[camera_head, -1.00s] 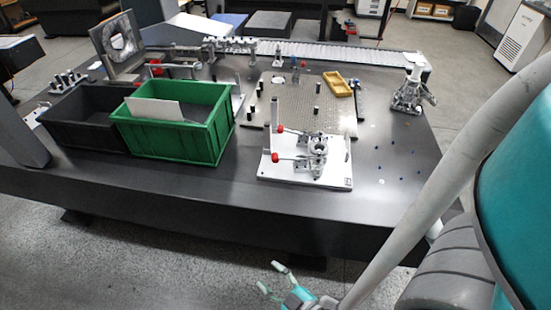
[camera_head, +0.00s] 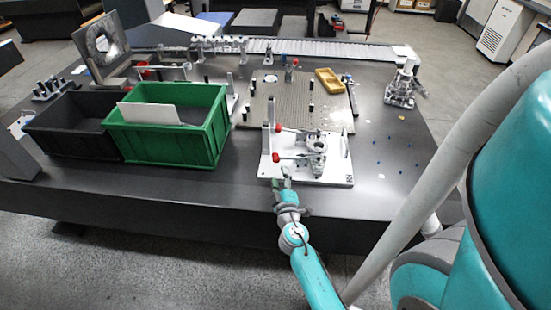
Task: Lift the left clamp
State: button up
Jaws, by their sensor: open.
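A white fixture plate (camera_head: 335,178) lies near the front of the dark table. It carries a metal part (camera_head: 314,150) and two toggle clamps with red-tipped handles pointing left. The nearer red tip (camera_head: 276,157) is close to the plate's front left; the farther red tip (camera_head: 278,128) is beside a grey upright post. I cannot tell which one is the left clamp. My gripper (camera_head: 281,177) is open and empty at the plate's front left edge, just below the nearer red tip in the picture. I cannot tell whether its fingers touch anything.
A green bin (camera_head: 165,149) with a pale panel across it and a black bin (camera_head: 60,142) stand to the left. A perforated plate (camera_head: 290,100) with black pegs and a yellow tray (camera_head: 329,80) lie behind. A metal fixture (camera_head: 402,85) stands at the right. The table's front right is mostly clear.

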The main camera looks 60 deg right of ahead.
aim_at(276, 162)
jog(key=x, duration=0.9)
jog(key=shift+w+d, duration=0.15)
jog(key=shift+w, duration=0.05)
grip_shut()
